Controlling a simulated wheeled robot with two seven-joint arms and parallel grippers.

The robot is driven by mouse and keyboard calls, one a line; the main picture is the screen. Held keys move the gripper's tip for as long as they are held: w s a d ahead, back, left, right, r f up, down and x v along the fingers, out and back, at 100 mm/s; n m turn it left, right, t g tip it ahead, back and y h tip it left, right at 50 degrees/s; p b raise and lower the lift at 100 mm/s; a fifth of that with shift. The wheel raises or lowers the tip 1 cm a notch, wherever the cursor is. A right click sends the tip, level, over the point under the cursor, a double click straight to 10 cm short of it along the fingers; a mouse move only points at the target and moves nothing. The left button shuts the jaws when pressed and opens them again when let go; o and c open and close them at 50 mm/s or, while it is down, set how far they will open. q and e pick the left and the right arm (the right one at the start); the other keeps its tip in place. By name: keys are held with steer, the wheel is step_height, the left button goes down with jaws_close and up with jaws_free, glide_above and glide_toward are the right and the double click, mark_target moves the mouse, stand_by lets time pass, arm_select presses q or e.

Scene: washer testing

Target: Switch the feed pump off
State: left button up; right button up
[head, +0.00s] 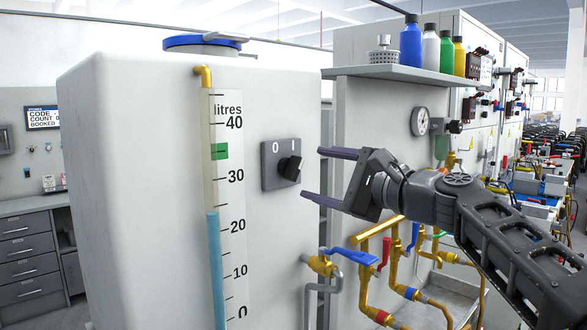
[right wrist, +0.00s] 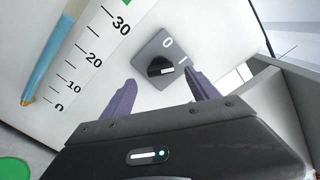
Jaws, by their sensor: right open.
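The pump switch is a dark grey square plate (head: 269,172) marked 0 and I on the front of the white tank, with a black rotary knob (head: 289,168). The knob also shows in the right wrist view (right wrist: 160,67), where its white mark points toward the I. My right gripper (head: 311,172) is open and empty, to the right of the switch in the head view. In the right wrist view its two fingers stand either side of the knob, apparently short of it. My left gripper is not in view.
The white tank (head: 130,180) carries a litre scale (head: 230,200) with blue liquid near 22 and a green mark near 35. Brass pipes with a blue-handled valve (head: 348,256) run below my right gripper. A shelf (head: 400,73) with bottles stands above right.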

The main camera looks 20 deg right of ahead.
mark_target(298, 169)
steer(key=p+x, duration=0.2)
steer(key=x, duration=0.5)
steer(key=shift+w, duration=0.2)
steer(key=shift+c, duration=0.4)
steer(key=c, duration=1.3)
